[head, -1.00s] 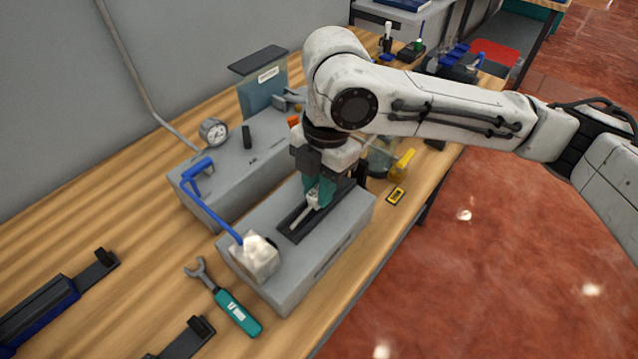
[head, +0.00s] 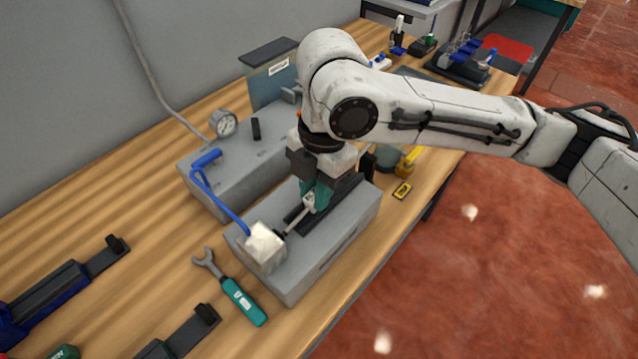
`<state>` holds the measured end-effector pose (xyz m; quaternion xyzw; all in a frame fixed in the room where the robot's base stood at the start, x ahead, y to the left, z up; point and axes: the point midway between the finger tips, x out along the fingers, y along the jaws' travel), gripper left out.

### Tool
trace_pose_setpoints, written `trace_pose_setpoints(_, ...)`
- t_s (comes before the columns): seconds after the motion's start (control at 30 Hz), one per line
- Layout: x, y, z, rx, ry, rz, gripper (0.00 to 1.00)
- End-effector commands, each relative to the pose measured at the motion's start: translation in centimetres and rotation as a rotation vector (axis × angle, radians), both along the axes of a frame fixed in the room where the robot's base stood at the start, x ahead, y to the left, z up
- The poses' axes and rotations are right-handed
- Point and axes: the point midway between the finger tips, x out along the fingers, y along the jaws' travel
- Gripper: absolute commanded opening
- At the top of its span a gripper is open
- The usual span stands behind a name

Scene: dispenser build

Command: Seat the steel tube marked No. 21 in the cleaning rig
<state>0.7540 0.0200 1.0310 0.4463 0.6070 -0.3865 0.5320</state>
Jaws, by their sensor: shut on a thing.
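The cleaning rig is a grey box (head: 335,248) on the wooden bench, with a dark slotted cradle on top and a pale block (head: 264,248) at its near-left end. A blue hose joins the block to a grey unit behind. My gripper (head: 314,199), with teal fingers, is over the cradle and shut on a thin pale steel tube (head: 298,219). The tube slants down-left along the cradle, its front end at or very near the dark port on the block's face. I cannot tell whether it has entered. Its far end is hidden by my gripper, and no number is legible.
A teal-handled wrench (head: 243,301) lies left of the rig. A pressure gauge (head: 223,123) stands on the grey unit behind. Dark rails (head: 60,293) lie at lower left.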

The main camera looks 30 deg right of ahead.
Motion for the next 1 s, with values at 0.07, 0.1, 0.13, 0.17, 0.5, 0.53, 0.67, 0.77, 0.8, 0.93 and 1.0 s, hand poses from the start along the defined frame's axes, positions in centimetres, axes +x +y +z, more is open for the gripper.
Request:
trace_pose_setpoints(0.07,-0.09,0.24,0.04,0.0,0.0,0.001,0.0)
trace_pose_setpoints(0.1,-0.12,0.34,0.04,0.001,0.0,0.0,0.0)
trace_pose_setpoints(0.13,-0.15,0.41,0.04,0.001,0.0,0.0,0.0)
trace_pose_setpoints(0.17,-0.18,0.49,0.04,0.001,0.0,0.0,0.0)
trace_pose_setpoints(0.5,-0.25,0.73,0.01,0.001,0.0,0.0,0.43)
trace_pose_setpoints(0.53,-0.25,0.72,0.02,0.001,0.0,0.0,0.46)
trace_pose_setpoints(0.67,-0.24,0.72,0.02,0.001,-0.001,0.0,0.52)
trace_pose_setpoints(0.77,-0.24,0.71,0.03,0.001,-0.001,0.0,0.52)
trace_pose_setpoints(0.8,-0.24,0.72,0.02,0.001,0.0,0.0,0.56)
trace_pose_setpoints(0.93,-0.24,0.71,0.02,0.0,0.0,0.0,0.68)
trace_pose_setpoints(1.0,-0.24,0.71,0.02,0.0,-0.001,0.0,0.69)
